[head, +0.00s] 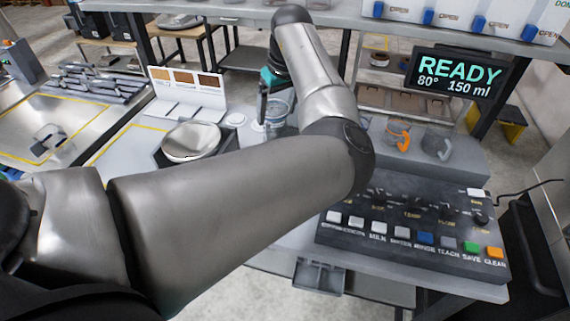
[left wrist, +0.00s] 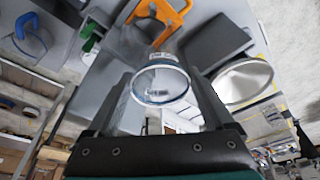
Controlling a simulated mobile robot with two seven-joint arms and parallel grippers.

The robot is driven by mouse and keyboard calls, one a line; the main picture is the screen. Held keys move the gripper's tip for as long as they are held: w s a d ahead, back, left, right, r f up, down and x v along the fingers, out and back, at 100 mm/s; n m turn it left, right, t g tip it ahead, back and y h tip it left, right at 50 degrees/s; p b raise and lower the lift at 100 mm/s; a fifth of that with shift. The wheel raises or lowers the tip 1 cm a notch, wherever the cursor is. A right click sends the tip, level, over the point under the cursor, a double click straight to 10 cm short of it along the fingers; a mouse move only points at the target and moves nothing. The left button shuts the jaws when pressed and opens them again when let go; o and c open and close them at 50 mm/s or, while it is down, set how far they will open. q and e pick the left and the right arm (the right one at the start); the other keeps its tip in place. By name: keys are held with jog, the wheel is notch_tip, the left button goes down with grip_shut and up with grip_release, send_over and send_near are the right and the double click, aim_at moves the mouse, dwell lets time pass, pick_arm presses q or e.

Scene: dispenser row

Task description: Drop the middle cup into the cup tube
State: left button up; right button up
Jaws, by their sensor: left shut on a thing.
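A clear cup with a pale blue rim (left wrist: 158,96) sits between the two dark fingers of my left gripper (left wrist: 162,84) in the left wrist view. The gripper is shut on it. In the head view my left gripper (head: 276,98) is partly hidden behind my own forearm. The clear cup (head: 276,116) shows there low beside a dark finger, above the pale counter. I cannot tell whether it touches anything below. I cannot make out the cup tube for certain in either view. My right gripper is not in view.
A button panel (head: 410,236) stands at the right, with an orange-handled item (head: 397,136) and a grey item (head: 437,146) behind it. A round metal pan (head: 192,141) is on the left. A READY display (head: 455,77) hangs at the right. My arm crosses the counter.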

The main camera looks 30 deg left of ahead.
pick_arm(q)
jog(key=o, duration=1.1)
jog(key=shift+c, duration=0.2)
jog(key=shift+r, duration=0.1)
jog(key=v, duration=1.5)
jog(key=shift+b, duration=0.35)
jog(key=shift+w, duration=0.1)
